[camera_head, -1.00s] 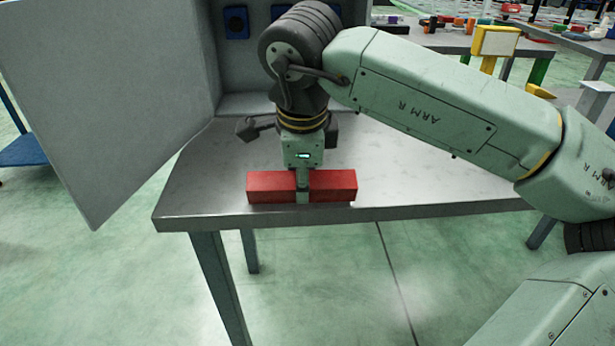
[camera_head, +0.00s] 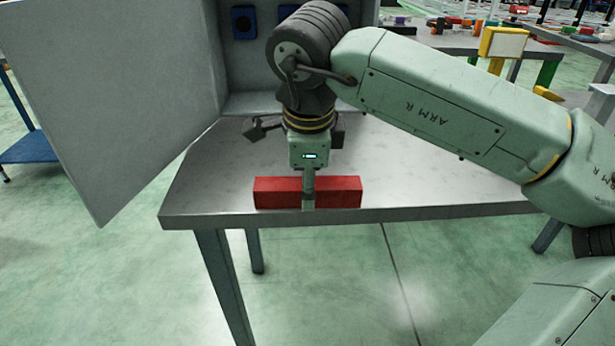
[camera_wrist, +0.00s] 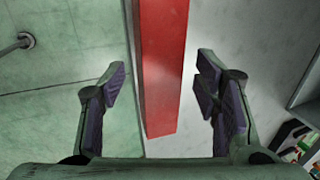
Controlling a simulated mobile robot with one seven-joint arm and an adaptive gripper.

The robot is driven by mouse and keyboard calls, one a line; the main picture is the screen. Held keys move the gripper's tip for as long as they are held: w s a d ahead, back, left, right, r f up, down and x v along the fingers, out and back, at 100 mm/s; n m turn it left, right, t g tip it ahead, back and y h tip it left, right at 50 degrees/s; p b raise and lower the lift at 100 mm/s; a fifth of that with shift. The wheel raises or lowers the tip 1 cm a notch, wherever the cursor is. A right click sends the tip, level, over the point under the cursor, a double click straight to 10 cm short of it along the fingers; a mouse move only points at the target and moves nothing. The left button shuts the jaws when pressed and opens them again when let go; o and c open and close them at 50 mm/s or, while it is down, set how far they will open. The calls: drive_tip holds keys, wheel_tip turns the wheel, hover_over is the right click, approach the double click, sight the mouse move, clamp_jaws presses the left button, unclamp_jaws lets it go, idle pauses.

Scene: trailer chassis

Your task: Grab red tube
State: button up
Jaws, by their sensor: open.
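The red tube (camera_head: 337,191) is a long square-sided bar lying along the front edge of the grey metal table in the head view. My gripper (camera_head: 308,196) points down over its middle, one finger showing in front of the tube. In the wrist view the red tube (camera_wrist: 163,70) runs between the two spread fingers of my gripper (camera_wrist: 165,95), with a gap on each side. The gripper is open. The far finger is hidden behind the tube in the head view.
The table (camera_head: 430,190) is clear to the right of the tube. A grey panel (camera_head: 110,100) stands at the left and a cabinet with blue sockets (camera_head: 243,22) at the back. A yellow sign (camera_head: 502,42) and another table with small parts stand farther back.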

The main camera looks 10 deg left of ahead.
drive_tip(key=v, duration=1.2)
